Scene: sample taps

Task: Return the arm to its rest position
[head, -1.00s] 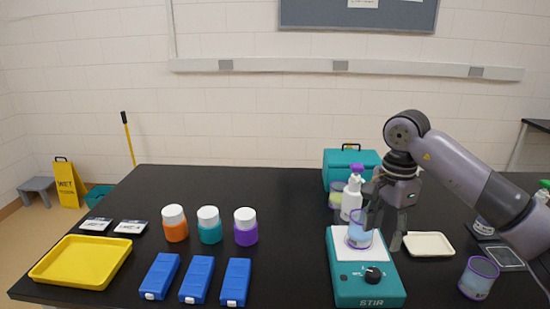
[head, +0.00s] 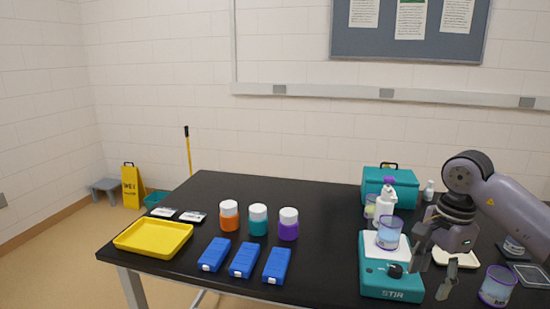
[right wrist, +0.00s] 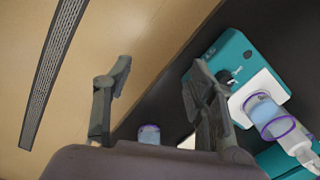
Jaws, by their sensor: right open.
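My right gripper (head: 432,270) is open and empty at the front right of the stirrer (head: 391,280), pointing down. In the right wrist view its two fingers (right wrist: 160,85) are spread apart with nothing between them. A clear beaker with a purple rim and blue liquid (head: 389,234) stands on the stirrer's white plate, apart from the fingers. In the right wrist view the beaker (right wrist: 268,115) and teal stirrer (right wrist: 238,62) are right of the fingers. My left gripper is not in view.
A second purple-rimmed beaker (head: 497,287) stands at the right, close to my right arm. A white bottle (head: 384,207) and teal case (head: 389,184) stand behind the stirrer. Jars, blue boxes and a yellow tray (head: 153,238) are at the left. The black table (head: 325,205) is clear in the middle.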

